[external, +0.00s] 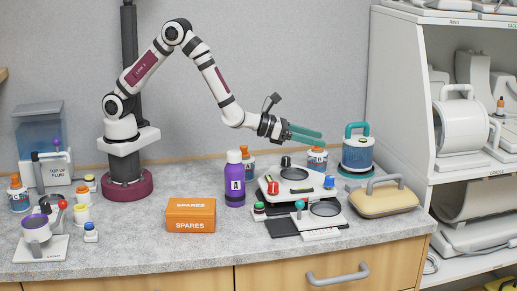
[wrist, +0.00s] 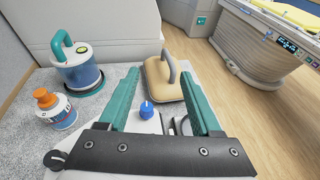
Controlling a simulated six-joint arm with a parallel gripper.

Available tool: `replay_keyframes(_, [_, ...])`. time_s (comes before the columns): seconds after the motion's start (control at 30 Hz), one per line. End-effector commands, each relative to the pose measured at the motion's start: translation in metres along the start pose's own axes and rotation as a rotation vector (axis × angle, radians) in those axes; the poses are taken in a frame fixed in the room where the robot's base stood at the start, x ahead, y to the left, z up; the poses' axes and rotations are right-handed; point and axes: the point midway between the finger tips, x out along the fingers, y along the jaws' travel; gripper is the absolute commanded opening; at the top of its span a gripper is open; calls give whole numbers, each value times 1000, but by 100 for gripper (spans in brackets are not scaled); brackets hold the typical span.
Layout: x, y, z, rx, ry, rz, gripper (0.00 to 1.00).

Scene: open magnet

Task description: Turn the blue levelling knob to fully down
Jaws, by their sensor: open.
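The blue levelling knob (external: 329,182) stands at the right corner of a low white device (external: 262,184) on the counter. In the wrist view the knob (wrist: 146,110) shows between my two teal fingers, nearer the left one, with a pale pointer mark on it. My gripper (external: 320,136) is open and empty, held above the device and pointing right; its fingers (wrist: 158,77) also frame the wrist view. The fingers are apart from the knob. My gripper's dark palm bar hides part of the device in the wrist view.
The device also carries a red knob (external: 273,188) and a black knob (external: 286,161). Behind it stand bottle B (external: 317,160) and a blue jar with a teal handle (external: 358,152). A tan handled case (external: 383,202) is to the right, purple bottle A (external: 235,182) to the left.

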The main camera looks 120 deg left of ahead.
Motion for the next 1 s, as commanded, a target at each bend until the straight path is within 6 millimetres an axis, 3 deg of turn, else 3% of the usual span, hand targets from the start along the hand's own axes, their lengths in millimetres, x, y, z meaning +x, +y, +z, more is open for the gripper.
replay_keyframes(0.13, [-18,-27,-4,-62,-4,182,65])
replay_keyframes(0.33, [-66,-51,-45,-111,123,424,65])
replay_keyframes(0.4, [-57,-46,-74,-103,128,431,65])
replay_keyframes(0.5, [-50,-46,-91,-109,124,430,65])
replay_keyframes(0.67, [-26,-34,-97,-114,122,433,65])
replay_keyframes(1.0, [62,5,-110,-114,122,431,65])
